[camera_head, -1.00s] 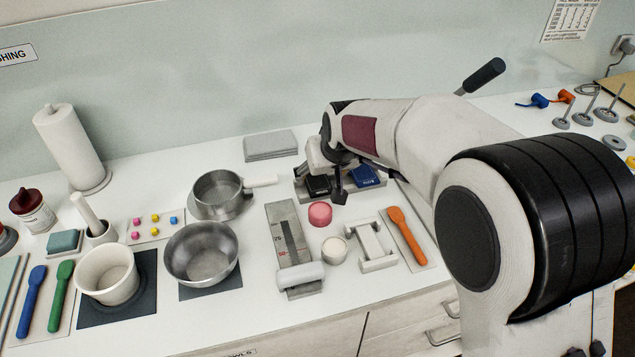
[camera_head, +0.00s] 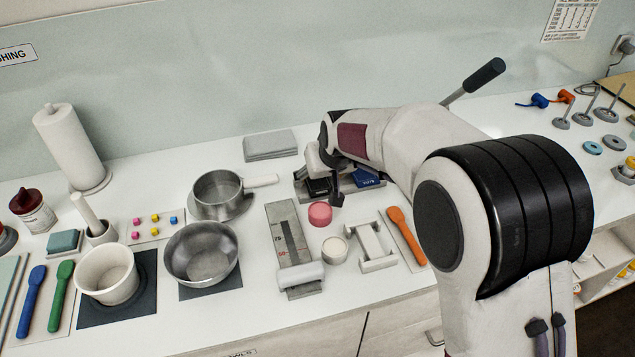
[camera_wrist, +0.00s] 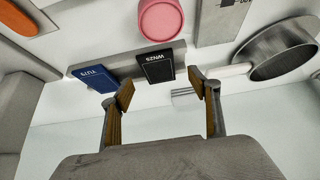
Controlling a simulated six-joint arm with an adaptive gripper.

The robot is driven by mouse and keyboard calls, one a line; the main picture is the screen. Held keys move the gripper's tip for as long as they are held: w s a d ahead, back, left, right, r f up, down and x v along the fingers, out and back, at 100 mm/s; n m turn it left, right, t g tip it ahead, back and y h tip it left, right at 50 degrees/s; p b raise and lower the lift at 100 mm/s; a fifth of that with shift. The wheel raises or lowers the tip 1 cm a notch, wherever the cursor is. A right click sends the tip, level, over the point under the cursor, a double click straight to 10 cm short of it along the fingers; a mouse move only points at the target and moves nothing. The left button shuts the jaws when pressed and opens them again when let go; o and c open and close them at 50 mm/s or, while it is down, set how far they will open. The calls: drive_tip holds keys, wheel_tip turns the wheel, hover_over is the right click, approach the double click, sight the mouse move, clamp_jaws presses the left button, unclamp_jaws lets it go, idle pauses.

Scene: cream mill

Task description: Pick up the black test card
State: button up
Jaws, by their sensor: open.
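The black test card (camera_wrist: 155,67), marked WN25, stands in a grey holder (camera_wrist: 118,64) beside a blue card (camera_wrist: 95,77). In the head view the black card (camera_head: 318,187) is partly covered by my gripper (camera_head: 323,182). In the wrist view my gripper (camera_wrist: 163,89) is open, with its two fingers apart and nothing between the tips. The card's end appears just beyond the fingertips, nearer the left finger. I cannot tell whether a finger touches it.
A pink round piece (camera_head: 320,214) and a white cup (camera_head: 334,250) stand in front of the holder. A steel gauge (camera_head: 288,235) and a saucepan (camera_head: 217,191) lie to the left, and an orange spatula (camera_head: 405,236) to the right.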

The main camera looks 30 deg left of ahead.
sight(317, 182)
drive_tip(key=shift+x, duration=1.7)
drive_tip(key=shift+w, duration=0.1)
drive_tip(key=c, duration=1.1)
